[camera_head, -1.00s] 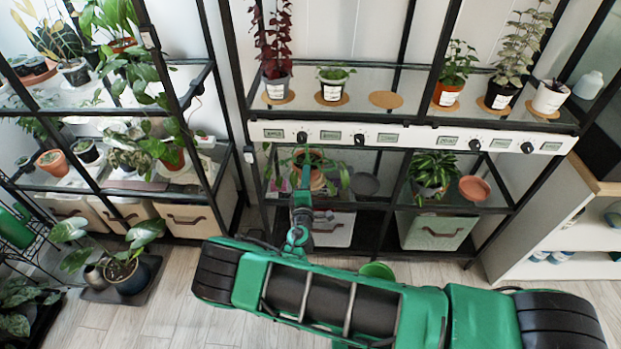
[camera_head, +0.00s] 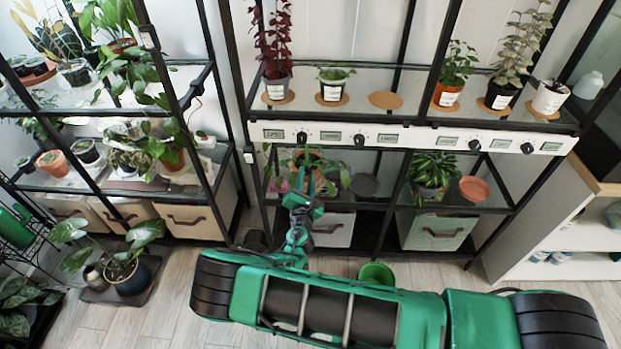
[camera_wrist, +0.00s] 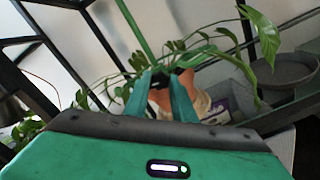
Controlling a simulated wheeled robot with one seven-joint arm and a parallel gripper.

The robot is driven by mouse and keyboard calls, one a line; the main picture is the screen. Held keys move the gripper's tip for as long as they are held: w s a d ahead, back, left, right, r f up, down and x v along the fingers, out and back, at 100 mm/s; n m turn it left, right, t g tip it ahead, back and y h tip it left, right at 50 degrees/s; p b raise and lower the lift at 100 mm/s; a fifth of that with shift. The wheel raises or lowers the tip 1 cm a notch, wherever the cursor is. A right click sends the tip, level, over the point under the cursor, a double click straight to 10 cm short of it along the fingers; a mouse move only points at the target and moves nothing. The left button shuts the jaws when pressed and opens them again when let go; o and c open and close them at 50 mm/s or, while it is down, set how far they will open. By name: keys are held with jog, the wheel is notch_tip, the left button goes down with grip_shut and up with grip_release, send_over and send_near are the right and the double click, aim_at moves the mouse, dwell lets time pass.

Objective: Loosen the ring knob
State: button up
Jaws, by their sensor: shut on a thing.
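My gripper (camera_head: 307,178) reaches into the lower shelf bay at a trailing potted plant (camera_head: 335,177). In the wrist view my gripper (camera_wrist: 160,74) has its two teal fingers converging, shut on a small dark piece (camera_wrist: 159,79) at the foot of a green stake (camera_wrist: 137,32). This piece appears to be the ring knob, mostly hidden by the fingers. The plant's terracotta pot (camera_wrist: 188,84) is behind the fingers, and its leaves hang around them. In the head view the knob is too small to tell.
A grey saucer (camera_head: 365,185) lies right of the plant. Beyond it are a leafy plant (camera_head: 431,170) and a terracotta dish (camera_head: 474,189). Black shelf posts and a white panel (camera_head: 400,136) with several dials frame the bay. A green bucket (camera_head: 376,273) stands on the floor.

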jog(key=shift+a+f+n, duration=0.1)
jog(key=shift+f+n, duration=0.05)
jog(key=shift+n, duration=0.45)
jog(key=o, duration=1.1)
jog(key=shift+f, duration=0.1)
jog(key=shift+c, duration=0.2)
jog(key=shift+s, duration=0.1)
jog(key=s, duration=1)
jog(key=shift+s+a, duration=0.15)
jog(key=shift+s, duration=0.1)
